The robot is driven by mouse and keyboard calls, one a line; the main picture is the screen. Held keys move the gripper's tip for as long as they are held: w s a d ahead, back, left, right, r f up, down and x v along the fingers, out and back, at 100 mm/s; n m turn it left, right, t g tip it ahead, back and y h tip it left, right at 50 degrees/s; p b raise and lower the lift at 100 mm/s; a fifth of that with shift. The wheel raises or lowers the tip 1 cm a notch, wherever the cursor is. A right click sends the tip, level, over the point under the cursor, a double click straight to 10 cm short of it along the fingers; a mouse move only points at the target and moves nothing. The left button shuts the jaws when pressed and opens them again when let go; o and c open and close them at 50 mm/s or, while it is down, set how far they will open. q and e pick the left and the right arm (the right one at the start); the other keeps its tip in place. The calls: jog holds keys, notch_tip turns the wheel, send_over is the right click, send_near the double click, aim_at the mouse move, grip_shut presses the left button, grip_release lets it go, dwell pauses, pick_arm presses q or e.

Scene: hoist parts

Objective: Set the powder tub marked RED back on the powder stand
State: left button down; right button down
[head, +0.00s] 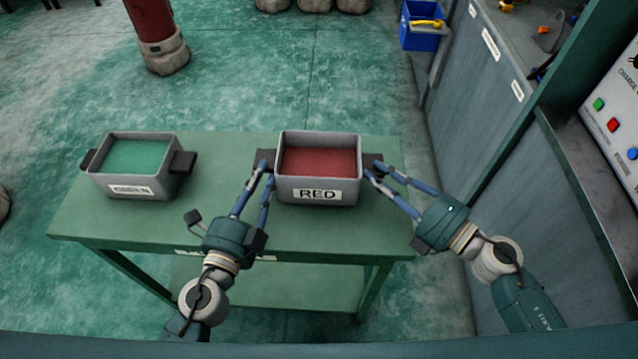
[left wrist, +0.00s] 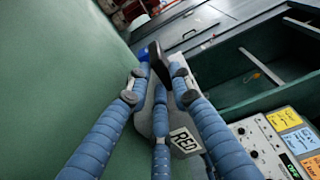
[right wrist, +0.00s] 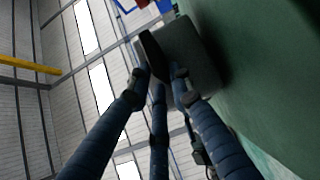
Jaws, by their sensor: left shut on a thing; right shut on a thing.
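The grey tub marked RED (head: 318,196), filled with red powder, is level over the right half of the green powder stand (head: 230,222). I cannot tell whether its base touches the top. My left gripper (head: 265,167) is shut on its dark left handle; the left wrist view shows the fingers around that handle (left wrist: 158,62) and the RED label (left wrist: 185,142). My right gripper (head: 374,172) is shut on the right handle, which shows dark between the fingers in the right wrist view (right wrist: 153,55). The fingers partly hide both handles.
A similar tub marked GREEN (head: 135,170), with green powder, stands on the left of the stand, apart from the RED tub. Grey cabinets (head: 480,85) and a button panel (head: 618,120) line the right. A blue bin (head: 420,38) stands behind.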

pick_arm(q)
jog(key=shift+d+f, duration=0.25)
jog(key=shift+d, duration=0.2)
pick_arm(e)
jog(key=shift+s+a+f, duration=0.2)
jog(key=shift+f, duration=0.4)
pick_arm(q)
jog(key=c, duration=1.5)
grip_release()
jog(key=shift+o, duration=0.2)
jog(key=shift+s+f, duration=0.1)
jog(key=shift+f, duration=0.1)
pick_arm(e)
jog(key=c, duration=1.5)
grip_release()
pick_arm(q)
jog(key=shift+o, duration=0.5)
jog(key=shift+a, duration=0.15)
pick_arm(e)
jog(key=shift+d+f, duration=0.1)
jog(key=shift+f, duration=0.05)
pick_arm(q)
jog(key=shift+o, duration=1.2)
jog(key=shift+f, duration=0.1)
pick_arm(e)
jog(key=o, duration=0.3)
jog(key=shift+w+r, duration=0.1)
jog(key=shift+r, duration=0.1)
